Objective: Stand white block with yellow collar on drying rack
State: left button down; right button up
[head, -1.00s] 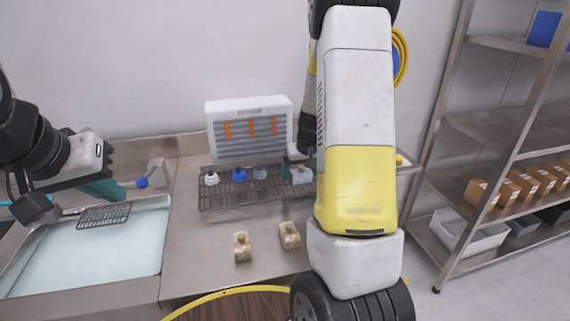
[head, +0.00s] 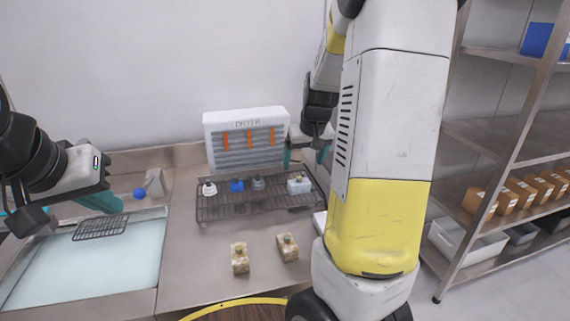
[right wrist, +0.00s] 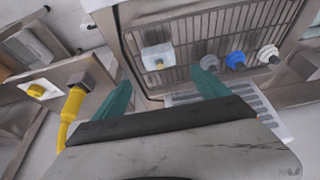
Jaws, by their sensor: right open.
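The white block with yellow collar (head: 299,187) stands on the right part of the dark wire drying rack (head: 230,212). It also shows in the right wrist view (right wrist: 156,54), beyond and between my fingertips, apart from them. My right gripper (head: 306,156) is open and empty, above and behind the block in the head view; its teal fingers (right wrist: 161,84) are spread wide in the wrist view. My left gripper (head: 100,201) is at the far left over the sink's edge; its jaw opening cannot be made out.
Other fittings stand on the rack: a white one (head: 209,189), a blue one (head: 237,185) and a grey one (head: 258,183). A white dryer (head: 247,140) stands behind. Two beige blocks (head: 240,259) (head: 287,247) sit on the counter in front. A sink (head: 85,262) is left, shelving (head: 500,135) right.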

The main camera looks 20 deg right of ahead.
jog(key=s+a+r, duration=0.4)
jog(key=s+a, duration=0.1)
jog(key=s, duration=0.2)
jog(key=s+a+r+t+y, duration=0.1)
jog(key=s+a+r, duration=0.2)
jog(key=s, duration=0.5)
jog(key=s+a+r+n+y, duration=0.1)
jog(key=s+a+r, duration=0.3)
jog(key=s+a, duration=0.2)
jog(key=shift+s+a+r+t, duration=0.3)
jog(key=shift+s+a+r, duration=0.05)
jog(key=shift+s, duration=0.3)
